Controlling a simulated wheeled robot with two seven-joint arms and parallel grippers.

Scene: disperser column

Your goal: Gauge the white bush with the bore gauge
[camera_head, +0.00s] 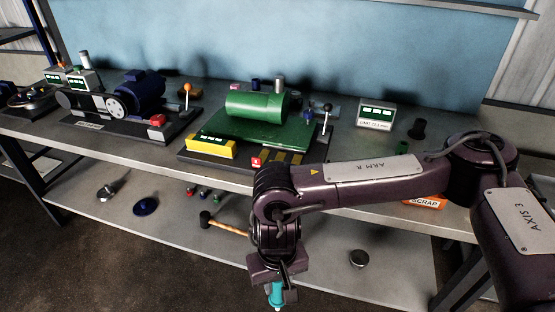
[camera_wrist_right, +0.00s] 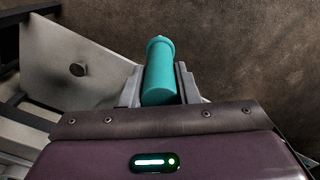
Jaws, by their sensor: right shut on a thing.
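My right gripper (camera_head: 277,284) hangs low in front of the bench, past the edge of the lower shelf. It is shut on a teal cylindrical handle, which I take to be the bore gauge (camera_head: 275,297). In the right wrist view the teal handle (camera_wrist_right: 160,72) sits between the two grey fingers of the gripper (camera_wrist_right: 160,88); its far end points away over the floor. I cannot make out a white bush in either view; my right arm covers part of the bench. My left gripper is not in view.
A green cylinder machine (camera_head: 255,106) and a blue motor unit (camera_head: 140,92) stand on the bench (camera_head: 345,160). A white readout box (camera_head: 376,116), a black bush (camera_head: 417,129) and a green bush (camera_head: 403,147) are at right.

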